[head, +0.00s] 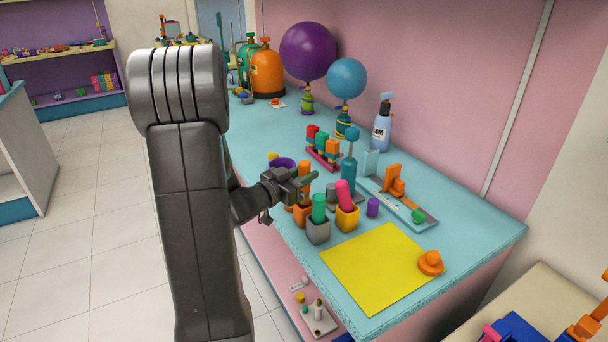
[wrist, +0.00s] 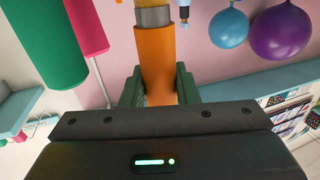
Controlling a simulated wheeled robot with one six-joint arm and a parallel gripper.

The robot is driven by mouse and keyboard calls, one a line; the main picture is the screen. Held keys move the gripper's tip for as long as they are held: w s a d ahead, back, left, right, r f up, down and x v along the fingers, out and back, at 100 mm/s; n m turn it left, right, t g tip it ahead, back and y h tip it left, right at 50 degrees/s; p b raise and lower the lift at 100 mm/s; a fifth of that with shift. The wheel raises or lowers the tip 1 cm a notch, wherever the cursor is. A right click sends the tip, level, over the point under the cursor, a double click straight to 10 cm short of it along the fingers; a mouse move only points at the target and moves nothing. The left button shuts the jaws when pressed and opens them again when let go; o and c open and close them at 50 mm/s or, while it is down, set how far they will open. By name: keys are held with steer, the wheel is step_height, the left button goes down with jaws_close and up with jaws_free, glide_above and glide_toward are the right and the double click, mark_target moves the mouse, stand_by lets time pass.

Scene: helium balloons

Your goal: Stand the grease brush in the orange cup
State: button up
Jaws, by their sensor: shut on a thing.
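My gripper (head: 306,183) is over the near left part of the counter. In the wrist view, my gripper (wrist: 160,92) is shut on the orange handle of the grease brush (wrist: 156,55), with its grey collar and yellow-orange end at the picture's top. This view looks upside down, so that end seems to point downward. In the head view, the brush (head: 303,170) shows as a bit of orange above the fingers. The orange cup (head: 302,214) stands just below my gripper, partly hidden. I cannot tell whether the brush tip is inside it.
A grey cup (head: 318,232) with a green handle and a yellow cup (head: 348,219) with a pink handle stand beside it. A teal bottle (head: 348,172), a rack (head: 323,150) and balloons (head: 308,50) stand farther back.

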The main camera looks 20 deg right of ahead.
steer(key=shift+f, duration=0.2)
steer(key=shift+f+b, duration=0.6)
steer(key=shift+f, duration=0.1)
stand_by(0.7)
steer(key=shift+f+b, duration=0.6)
steer(key=shift+f, duration=0.05)
steer(key=shift+f, duration=0.25)
stand_by(0.3)
steer(key=shift+f+b, duration=0.5)
steer(key=shift+b, duration=0.05)
steer(key=shift+f, duration=0.15)
stand_by(0.4)
steer(key=shift+f+b, duration=0.7)
steer(key=shift+f, duration=0.2)
stand_by(0.4)
